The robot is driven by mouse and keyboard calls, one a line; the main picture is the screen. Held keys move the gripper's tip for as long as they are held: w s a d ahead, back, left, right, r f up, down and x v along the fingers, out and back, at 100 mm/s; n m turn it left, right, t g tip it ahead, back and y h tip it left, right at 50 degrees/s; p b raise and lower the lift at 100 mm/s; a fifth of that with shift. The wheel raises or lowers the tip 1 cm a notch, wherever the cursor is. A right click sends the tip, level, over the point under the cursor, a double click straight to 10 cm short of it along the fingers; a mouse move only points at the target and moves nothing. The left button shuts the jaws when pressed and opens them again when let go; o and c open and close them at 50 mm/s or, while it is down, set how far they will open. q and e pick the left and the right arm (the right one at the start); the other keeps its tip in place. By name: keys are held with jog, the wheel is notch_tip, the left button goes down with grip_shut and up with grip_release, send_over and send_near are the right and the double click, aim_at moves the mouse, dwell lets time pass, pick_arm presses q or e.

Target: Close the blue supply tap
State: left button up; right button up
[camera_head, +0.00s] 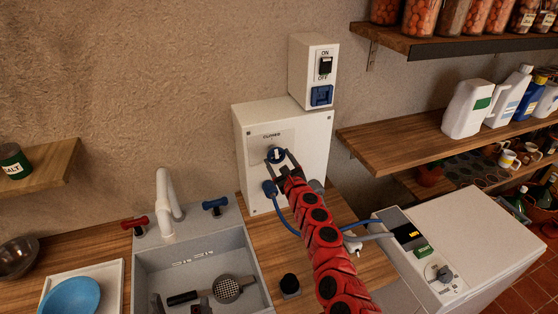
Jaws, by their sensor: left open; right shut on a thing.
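My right gripper (279,158), on the red arm, is shut on this blue knob. My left gripper (180,305) is partly visible at the bottom edge, open, over the sink.
A strainer (228,289) lies in the grey sink (257,281). A blue hose (283,217) runs from a fitting on the box behind my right arm. A switch box (307,70) sits above. Shelves with jars and bottles and a white appliance (470,230) are at right.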

jog(key=shift+f+m, duration=0.15)
jog(key=shift+m, duration=0.45)
jog(key=o, duration=1.3)
jog(key=shift+s, duration=0.15)
